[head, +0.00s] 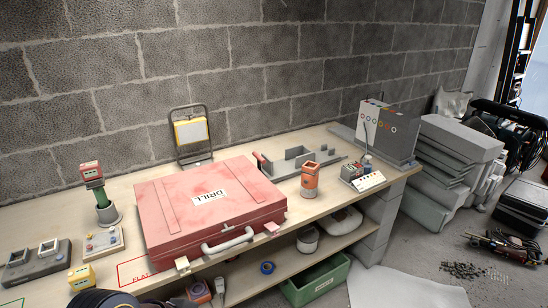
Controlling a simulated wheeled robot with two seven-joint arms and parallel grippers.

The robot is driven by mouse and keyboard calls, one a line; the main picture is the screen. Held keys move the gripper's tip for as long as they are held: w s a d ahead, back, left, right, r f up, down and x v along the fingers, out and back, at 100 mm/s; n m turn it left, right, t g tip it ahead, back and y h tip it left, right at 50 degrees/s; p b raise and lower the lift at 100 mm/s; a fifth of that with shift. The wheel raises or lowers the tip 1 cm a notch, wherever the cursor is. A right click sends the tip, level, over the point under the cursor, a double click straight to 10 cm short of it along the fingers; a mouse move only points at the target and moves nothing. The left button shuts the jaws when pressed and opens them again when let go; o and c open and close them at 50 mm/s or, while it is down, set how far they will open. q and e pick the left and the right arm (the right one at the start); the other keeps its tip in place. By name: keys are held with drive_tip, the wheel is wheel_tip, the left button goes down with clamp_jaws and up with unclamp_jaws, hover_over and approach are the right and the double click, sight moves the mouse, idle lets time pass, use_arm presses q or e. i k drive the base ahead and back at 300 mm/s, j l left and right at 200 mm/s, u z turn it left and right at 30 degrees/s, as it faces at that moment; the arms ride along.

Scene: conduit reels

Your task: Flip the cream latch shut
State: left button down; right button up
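A closed red case (172,228) labelled DRILL lies flat on the workbench, with its pale handle (228,240) on the front side. A cream latch (182,264) sticks out from the case's front at the left of the handle. A second pale, pinkish latch (272,228) sticks out at the right of the handle. Both look folded outward, away from the lid, but they are small and fine detail is hard to tell. Neither of my grippers is in view.
An orange canister (310,181) and a grey organizer (300,160) stand right of the case. Left are a device on a green stand (104,205) and a grey control box (36,264). A green bin (316,284) sits below. A dark shape at the bottom edge is unclear.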

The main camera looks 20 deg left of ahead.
sight(182, 263)
drive_tip(key=l+u, duration=0.1)
drive_tip(key=u, duration=1.35)
drive_tip(key=k+l+u, duration=0.2)
drive_tip(key=k, duration=0.3)
